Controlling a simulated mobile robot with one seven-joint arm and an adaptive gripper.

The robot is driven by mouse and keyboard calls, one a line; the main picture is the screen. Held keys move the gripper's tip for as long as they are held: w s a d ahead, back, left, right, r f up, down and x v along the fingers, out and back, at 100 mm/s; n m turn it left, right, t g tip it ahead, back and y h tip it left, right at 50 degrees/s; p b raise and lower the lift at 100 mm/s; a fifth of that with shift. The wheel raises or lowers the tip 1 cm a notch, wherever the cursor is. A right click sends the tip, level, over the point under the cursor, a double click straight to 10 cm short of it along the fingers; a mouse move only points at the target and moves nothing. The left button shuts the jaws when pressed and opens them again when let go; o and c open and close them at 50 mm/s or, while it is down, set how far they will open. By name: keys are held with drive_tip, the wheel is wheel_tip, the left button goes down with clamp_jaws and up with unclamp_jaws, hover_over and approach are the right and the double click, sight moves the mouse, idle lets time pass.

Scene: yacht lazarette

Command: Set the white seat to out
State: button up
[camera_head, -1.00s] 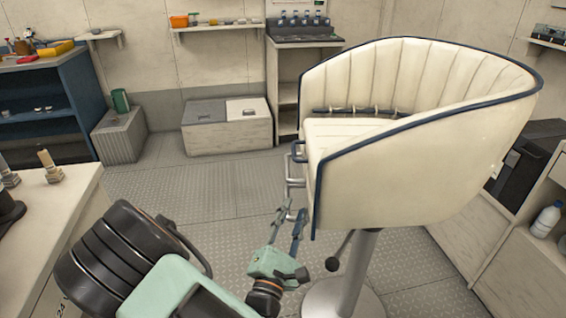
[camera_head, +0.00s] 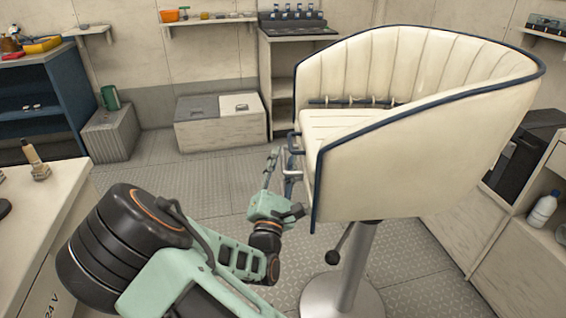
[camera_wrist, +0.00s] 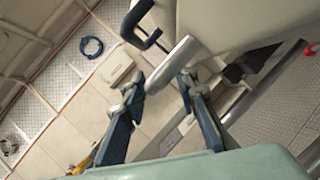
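The white seat (camera_head: 420,150) is a cream tub chair with dark blue piping on a metal pedestal (camera_head: 350,262). A dark blue loop handle (camera_head: 294,143) sticks out at its front left edge; it also shows in the wrist view (camera_wrist: 141,27). A silver tube (camera_wrist: 172,64) extends below the seat beside the loop. My gripper (camera_head: 276,170) is beside the seat's front edge. In the wrist view my gripper (camera_wrist: 161,88) has its fingers apart, with the silver tube's end between or just beyond the tips. I cannot tell whether they touch it.
A black-knobbed lever (camera_head: 333,256) angles down from under the seat. A counter (camera_head: 60,225) is at the left, and a cabinet with a white bottle (camera_head: 543,211) at the right. A white storage box (camera_head: 222,128) stands at the back wall. Floor in the middle is clear.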

drive_tip(key=shift+w+r, duration=0.1)
drive_tip(key=shift+w, duration=0.05)
drive_tip(key=shift+c, duration=0.4)
clamp_jaws()
drive_tip(key=a+p, duration=0.2)
drive_tip(key=a, duration=0.6)
drive_tip(key=shift+s, duration=0.45)
drive_tip(key=shift+o, duration=0.4)
unclamp_jaws()
drive_tip(key=shift+d, duration=0.1)
